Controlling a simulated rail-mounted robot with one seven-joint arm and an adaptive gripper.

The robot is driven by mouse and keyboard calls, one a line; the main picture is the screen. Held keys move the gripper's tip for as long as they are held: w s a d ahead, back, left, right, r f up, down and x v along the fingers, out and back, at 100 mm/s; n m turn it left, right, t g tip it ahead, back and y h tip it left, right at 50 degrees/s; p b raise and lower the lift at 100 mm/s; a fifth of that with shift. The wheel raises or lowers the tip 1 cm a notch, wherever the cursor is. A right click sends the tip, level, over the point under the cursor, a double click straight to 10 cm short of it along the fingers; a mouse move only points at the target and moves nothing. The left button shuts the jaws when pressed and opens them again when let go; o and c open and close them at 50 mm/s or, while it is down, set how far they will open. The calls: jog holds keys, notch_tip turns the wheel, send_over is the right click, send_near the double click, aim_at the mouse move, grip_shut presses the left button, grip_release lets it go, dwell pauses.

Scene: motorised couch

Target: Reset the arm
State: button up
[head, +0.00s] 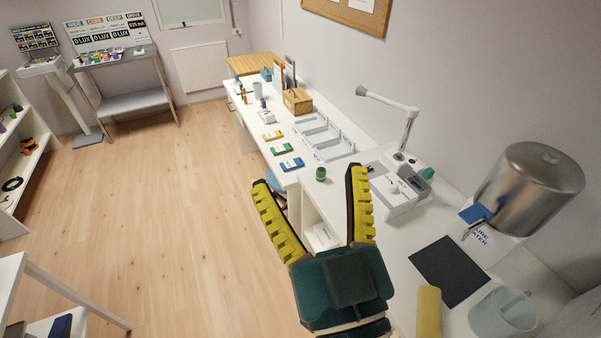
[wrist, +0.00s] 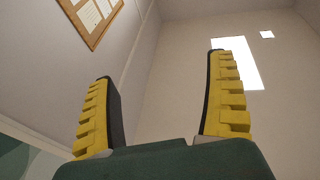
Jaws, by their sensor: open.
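My gripper (head: 308,213) is in the head view at the lower middle. It has two yellow ridged fingers on a dark green body. The fingers are wide apart with nothing between them. It is in front of the long white bench and hides part of the bench's near section. In the wrist view, my gripper (wrist: 160,105) is also open and empty, with wall and ceiling behind it.
The white bench (head: 300,178) runs along the right wall, bearing coloured boxes, grey trays (head: 322,136) and a small green jar (head: 320,174). A metal tank (head: 530,188), dark mat (head: 449,270) and clear jug (head: 503,314) are at right. The wooden floor (head: 170,200) at left is clear.

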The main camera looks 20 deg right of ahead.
jog(key=shift+n+t+y, duration=0.3)
jog(key=shift+t+y, duration=0.3)
jog(key=shift+y, duration=0.1)
jog(key=a+r, duration=0.1)
jog(key=s+a+r, duration=0.1)
jog(key=a+r, duration=0.1)
jog(key=shift+s+r, duration=0.25)
notch_tip(320, 180, up, 23)
jog(key=p, duration=2.3)
